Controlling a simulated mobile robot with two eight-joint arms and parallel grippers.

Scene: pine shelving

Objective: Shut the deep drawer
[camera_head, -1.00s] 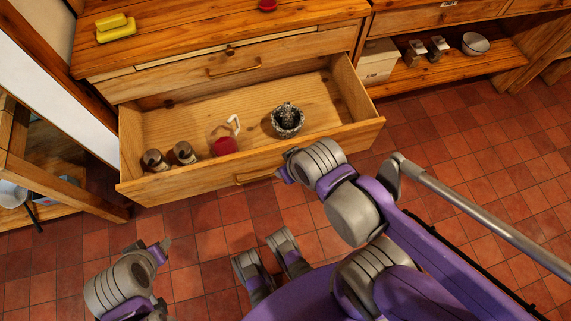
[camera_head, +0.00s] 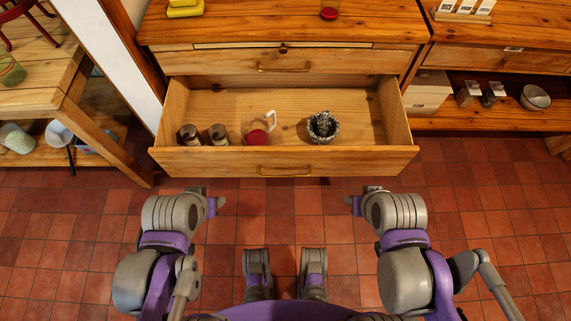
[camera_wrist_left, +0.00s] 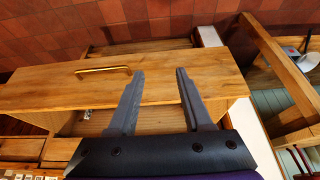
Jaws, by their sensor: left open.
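The deep drawer (camera_head: 357,160) is pulled well out of the pine cabinet in the head view. Its brass handle (camera_head: 284,172) is on the front panel and also shows in the left wrist view (camera_wrist_left: 103,70). Inside are two dark-topped jars (camera_head: 218,134), a clear mug-like vessel with red contents (camera_head: 258,134) and a speckled dark pot (camera_head: 323,126). My left gripper (camera_head: 217,204) is open and empty, low in front of the drawer's left half. Its open fingers also show in the left wrist view (camera_wrist_left: 160,72). My right gripper (camera_head: 354,205) is in front of the right half; its fingers are unclear.
A shallower drawer (camera_head: 330,60) above is shut. Yellow blocks (camera_head: 186,8) and a red-bottomed jar (camera_head: 330,10) stand on the cabinet top. A pine shelf unit (camera_head: 100,130) stands at left, another at right with a white box (camera_head: 427,92). The tiled floor (camera_head: 280,220) before the drawer is clear.

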